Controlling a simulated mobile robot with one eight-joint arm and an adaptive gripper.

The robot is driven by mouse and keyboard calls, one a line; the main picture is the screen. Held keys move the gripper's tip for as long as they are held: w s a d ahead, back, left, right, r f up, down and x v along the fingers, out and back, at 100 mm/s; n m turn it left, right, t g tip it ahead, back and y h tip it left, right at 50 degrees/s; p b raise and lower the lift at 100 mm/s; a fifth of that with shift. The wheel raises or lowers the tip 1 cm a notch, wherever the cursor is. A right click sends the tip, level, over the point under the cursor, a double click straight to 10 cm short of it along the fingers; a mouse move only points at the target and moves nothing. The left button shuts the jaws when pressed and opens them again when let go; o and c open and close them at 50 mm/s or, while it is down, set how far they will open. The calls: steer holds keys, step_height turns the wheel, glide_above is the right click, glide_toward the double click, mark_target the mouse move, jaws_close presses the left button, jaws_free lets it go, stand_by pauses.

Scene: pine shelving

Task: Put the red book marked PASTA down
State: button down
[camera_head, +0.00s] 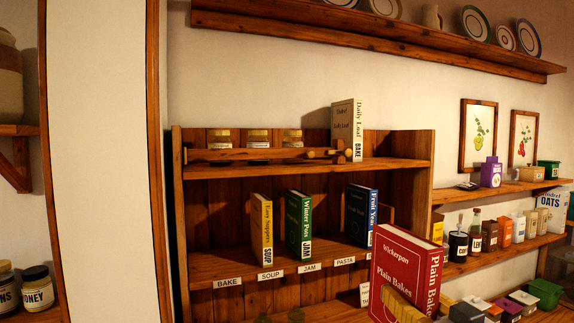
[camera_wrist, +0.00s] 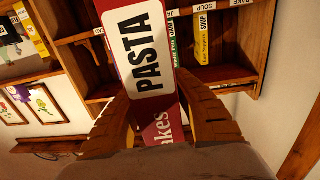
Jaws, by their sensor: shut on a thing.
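The red book (camera_head: 404,262) reads "Wickerpan Plain Bakes" and stands roughly upright in the air at the lower right of the head view, in front of the bookcase. In the wrist view its spine (camera_wrist: 143,48) shows a white PASTA label. My gripper (camera_head: 402,306) is shut on its lower part; in the wrist view the two brown fingers (camera_wrist: 165,105) press on both sides of it. The PASTA shelf label (camera_head: 345,261) is on the middle shelf's front edge (camera_head: 250,271). The book hides the shelf's right end.
On the middle shelf stand a yellow SOUP book (camera_head: 261,228), a green JAM book (camera_head: 299,225) and a blue book (camera_head: 360,214). A white BAKE book (camera_head: 347,130) and jars (camera_head: 257,138) are on top. Side shelves with canisters (camera_head: 458,245) are at right. Bare shelf shows above the BAKE label (camera_head: 227,282).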

steer(key=w+a+f+m+h, duration=0.1)
steer(key=w+a+f+h, duration=0.1)
steer(key=w+f, duration=0.5)
steer(key=w+a+f+m+h, duration=0.2)
steer(key=w+f, duration=0.5)
steer(key=f, duration=0.4)
steer(key=shift+w+a+f+t+h, duration=0.2)
steer(key=shift+a+t+h, duration=0.1)
steer(key=shift+a, duration=0.1)
